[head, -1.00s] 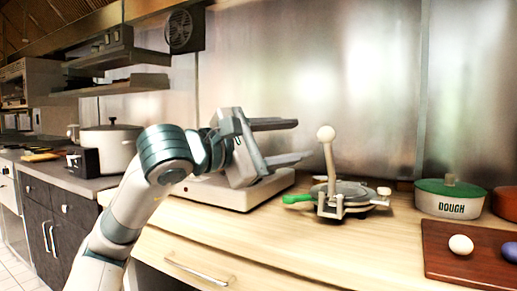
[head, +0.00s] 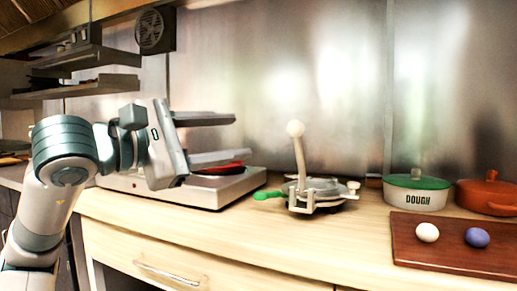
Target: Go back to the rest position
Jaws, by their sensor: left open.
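My left gripper (head: 212,138) is in the head view at the left, its arm coming up from the lower left. Its two fingers are apart and point right, with nothing between them. It is in front of a flat grey appliance (head: 225,187) on the counter and hides part of it. A red object (head: 218,168) shows on top of that appliance, partly behind the lower finger. My right gripper is not in view.
A press (head: 318,190) with an upright white-knobbed lever and green handle stands mid-counter. A green-lidded DOUGH pot (head: 415,190) and an orange pot (head: 487,194) stand right. A wooden board (head: 455,257) holds a white ball (head: 427,232) and purple ball (head: 477,237). The front counter (head: 240,225) is clear.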

